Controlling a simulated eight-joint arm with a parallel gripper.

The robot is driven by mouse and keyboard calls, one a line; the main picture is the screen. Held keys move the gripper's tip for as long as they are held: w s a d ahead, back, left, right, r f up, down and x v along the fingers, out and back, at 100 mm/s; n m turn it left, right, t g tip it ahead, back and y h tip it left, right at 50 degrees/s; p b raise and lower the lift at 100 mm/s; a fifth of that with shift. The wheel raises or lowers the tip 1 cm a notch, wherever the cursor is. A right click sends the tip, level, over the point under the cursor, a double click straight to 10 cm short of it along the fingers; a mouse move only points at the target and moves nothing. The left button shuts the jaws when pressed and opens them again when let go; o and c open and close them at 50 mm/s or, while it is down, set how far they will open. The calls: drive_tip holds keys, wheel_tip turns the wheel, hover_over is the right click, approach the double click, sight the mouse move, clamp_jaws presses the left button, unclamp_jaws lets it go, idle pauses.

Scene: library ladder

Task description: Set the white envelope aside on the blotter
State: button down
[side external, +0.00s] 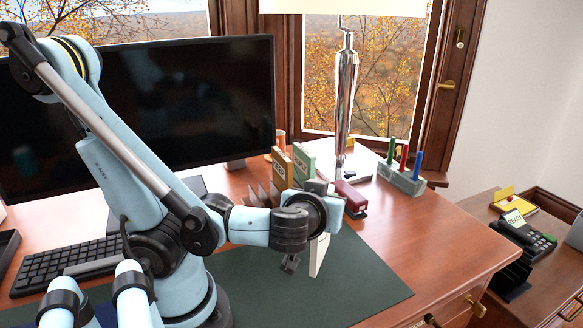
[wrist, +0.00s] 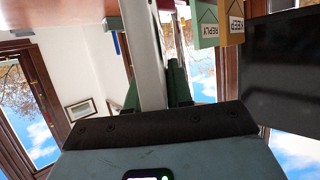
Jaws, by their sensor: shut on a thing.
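The white envelope (side external: 319,256) shows as a narrow upright white strip below my wrist in the side external view. In the wrist view the envelope (wrist: 146,60) is seen nearly edge-on, running between the green fingers. My gripper (wrist: 153,90) is shut on it; in the side view the gripper (side external: 316,238) is largely hidden behind my wrist. The blotter (side external: 360,284) is a dark green mat on the desk, and the envelope stands over its far part. I cannot tell whether the envelope's lower edge touches it.
A keyboard (side external: 65,265) lies left. The blotter's right part is clear.

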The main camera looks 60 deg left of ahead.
drive_tip(key=shift+f, duration=1.5)
drive_tip(key=c, duration=1)
unclamp_jaws()
drive_tip(key=shift+v, duration=3.85)
drive_tip(key=shift+w+a, duration=0.1)
drive_tip(key=shift+a, duration=0.05)
